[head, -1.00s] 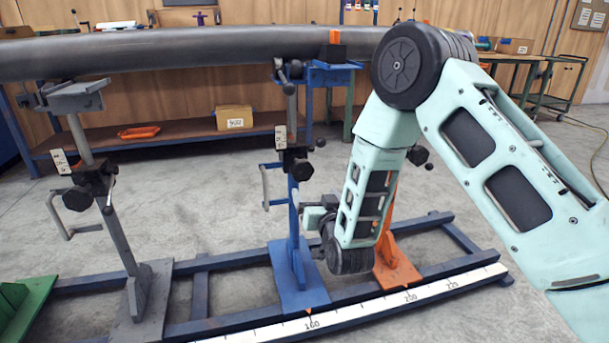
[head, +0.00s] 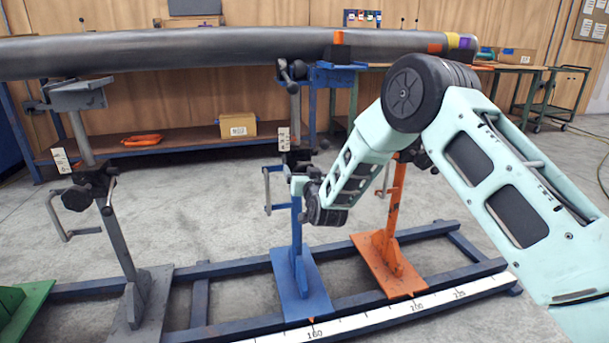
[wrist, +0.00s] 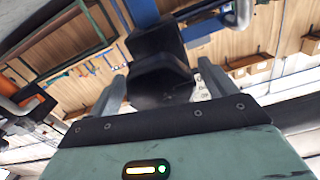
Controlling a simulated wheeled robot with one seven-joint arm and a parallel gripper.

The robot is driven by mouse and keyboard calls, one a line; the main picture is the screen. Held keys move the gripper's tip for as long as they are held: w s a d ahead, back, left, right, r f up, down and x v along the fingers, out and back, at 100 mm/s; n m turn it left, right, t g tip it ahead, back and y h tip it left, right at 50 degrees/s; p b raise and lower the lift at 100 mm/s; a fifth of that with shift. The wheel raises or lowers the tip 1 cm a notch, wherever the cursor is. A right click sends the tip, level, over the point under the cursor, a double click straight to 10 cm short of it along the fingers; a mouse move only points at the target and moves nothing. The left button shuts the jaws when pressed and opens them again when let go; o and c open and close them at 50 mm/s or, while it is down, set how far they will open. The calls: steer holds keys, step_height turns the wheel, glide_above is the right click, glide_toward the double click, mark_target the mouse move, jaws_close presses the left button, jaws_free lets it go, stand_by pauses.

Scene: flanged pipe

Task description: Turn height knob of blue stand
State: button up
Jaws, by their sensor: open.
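The blue stand (head: 297,232) stands upright in the middle of the head view, on a blue foot plate under the pipe (head: 190,52). Its dark clamp block is halfway up, with a crank handle (head: 267,190) on the left. My gripper (head: 302,184) is at the blue post just below this block, partly hidden by my own wrist. In the wrist view a black knob (wrist: 160,78) lies ahead of my open gripper (wrist: 163,88), between the lines of the two fingers. Gaps show beside it; I cannot tell how deep it sits between the fingertips.
An orange stand (head: 393,220) is close on the right, behind my arm, and a grey stand (head: 120,235) is on the left. A blue floor frame with a white scale (head: 365,322) runs along the front. A shelf with a cardboard box (head: 238,125) is behind.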

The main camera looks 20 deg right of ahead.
steer(key=c, duration=1)
steer(key=shift+n, duration=0.3)
steer(key=n+p, duration=0.2)
steer(key=n, duration=0.2)
steer(key=shift+n, duration=0.4)
steer(key=n+p, duration=0.1)
steer(key=n, duration=0.4)
steer(key=shift+p, duration=0.35)
steer(key=n+p, duration=0.1)
steer(key=n, duration=0.4)
steer(key=shift+n, duration=0.4)
steer(key=n+p, duration=0.1)
steer(key=n, duration=0.4)
steer(key=shift+n, duration=0.4)
